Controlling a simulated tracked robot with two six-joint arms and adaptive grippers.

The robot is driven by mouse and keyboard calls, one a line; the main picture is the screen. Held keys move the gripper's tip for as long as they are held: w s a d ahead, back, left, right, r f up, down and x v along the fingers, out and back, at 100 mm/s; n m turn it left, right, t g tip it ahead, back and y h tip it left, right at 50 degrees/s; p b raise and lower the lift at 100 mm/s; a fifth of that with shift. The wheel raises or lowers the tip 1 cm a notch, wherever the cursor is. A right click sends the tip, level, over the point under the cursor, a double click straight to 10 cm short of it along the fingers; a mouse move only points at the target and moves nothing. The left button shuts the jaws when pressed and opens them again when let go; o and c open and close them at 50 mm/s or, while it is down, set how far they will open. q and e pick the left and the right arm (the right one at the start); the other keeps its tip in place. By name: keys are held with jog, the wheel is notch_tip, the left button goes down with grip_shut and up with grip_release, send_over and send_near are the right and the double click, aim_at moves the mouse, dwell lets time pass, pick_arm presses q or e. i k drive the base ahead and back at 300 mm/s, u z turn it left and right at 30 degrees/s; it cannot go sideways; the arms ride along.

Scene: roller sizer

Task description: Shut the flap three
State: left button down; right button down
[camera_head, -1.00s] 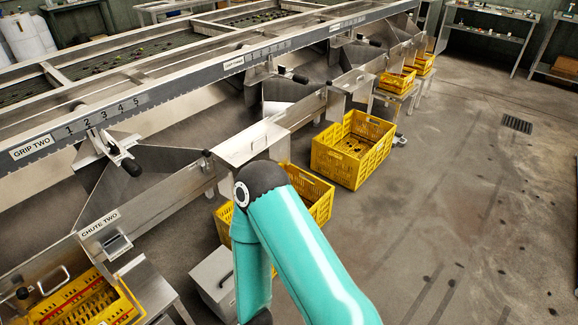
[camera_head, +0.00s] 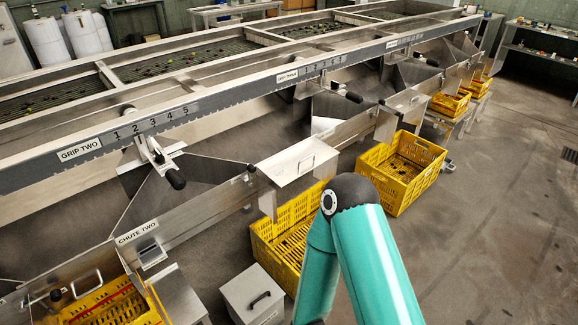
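No label reading "flap three" can be read, so I cannot tell for sure which plate is the flap. The GRIP THREE label (camera_head: 287,76) is on the long steel rail in the middle. Below and right of it, a bright slanted steel plate (camera_head: 324,125) stands among dark chute walls. Nearer, a flat steel cover with a handle (camera_head: 298,163) lies level over the chute line. A teal arm of mine rises from the bottom, its dark elbow joint in front of a yellow crate. Neither of my grippers is in view.
Yellow crates stand under the chutes, one partly behind my arm (camera_head: 273,248) and one farther right (camera_head: 402,172). A grey box with a handle (camera_head: 254,295) sits on the floor. CHUTE TWO (camera_head: 137,234) is at left. The floor (camera_head: 500,220) at right is clear.

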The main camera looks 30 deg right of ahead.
aim_at(289, 165)
jog(key=z, duration=0.2)
jog(key=i, duration=0.95)
jog(key=z, duration=0.25)
